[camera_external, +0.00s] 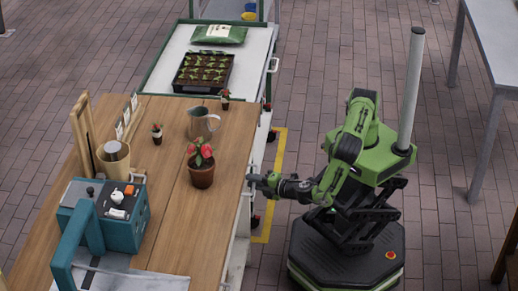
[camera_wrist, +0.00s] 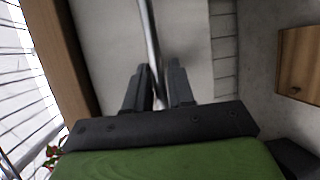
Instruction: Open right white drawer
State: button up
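The white drawer front (camera_wrist: 105,45) fills the upper middle of the wrist view, with a long metal bar handle (camera_wrist: 148,32) across it. My gripper (camera_wrist: 158,85) has its two dark fingers close together, one on each side of the bar, and looks shut on it. In the external view my gripper (camera_external: 254,180) reaches the right edge of the wooden worktop. The drawer fronts below that edge are mostly hidden there, so I cannot see a gap at the drawer.
The wooden worktop (camera_external: 155,205) carries a potted red plant (camera_external: 201,168), a metal pitcher (camera_external: 201,124) and a teal machine (camera_external: 118,222). A white cart (camera_external: 163,65) with a seedling tray (camera_external: 204,72) stands behind.

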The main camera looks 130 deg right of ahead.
grip_shut()
jog(key=shift+a, duration=0.1)
jog(key=s+a, duration=1.6)
jog(key=shift+s+a, duration=0.25)
jog(key=shift+s, duration=0.1)
grip_release()
jog(key=shift+r, duration=0.1)
